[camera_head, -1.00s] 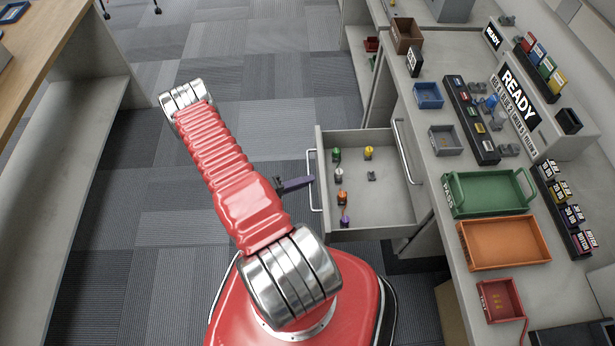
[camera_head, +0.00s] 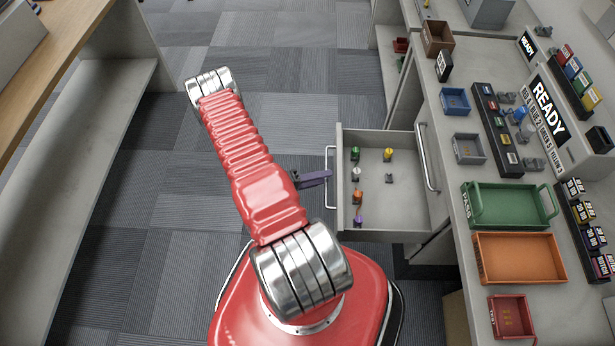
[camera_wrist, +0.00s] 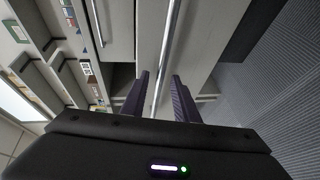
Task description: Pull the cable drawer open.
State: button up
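The grey cable drawer (camera_head: 433,205) stands pulled well out from the counter in the head view. It holds several small coloured connectors. Its silver bar handle (camera_head: 330,195) runs along the drawer's left front. My gripper (camera_head: 327,177) with purple fingers is at the handle, partly hidden behind my red arm. In the wrist view, the handle bar (camera_wrist: 168,40) passes between the two fingers of my gripper (camera_wrist: 160,95). The fingers are apart, with gaps beside the bar, so the gripper looks open around it.
The counter at right carries a green tray (camera_head: 467,215), an orange tray (camera_head: 480,270), a red bin (camera_head: 496,325) and a READY sign (camera_head: 548,110). Another bar handle (camera_head: 428,160) is on the counter front. Carpet (camera_head: 170,210) is clear at left, up to a wooden desk (camera_head: 75,45).

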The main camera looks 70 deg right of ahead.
jog(key=v, duration=1.3)
jog(key=shift+w+a, duration=0.25)
jog(key=shift+w, duration=0.05)
dwell(0.4)
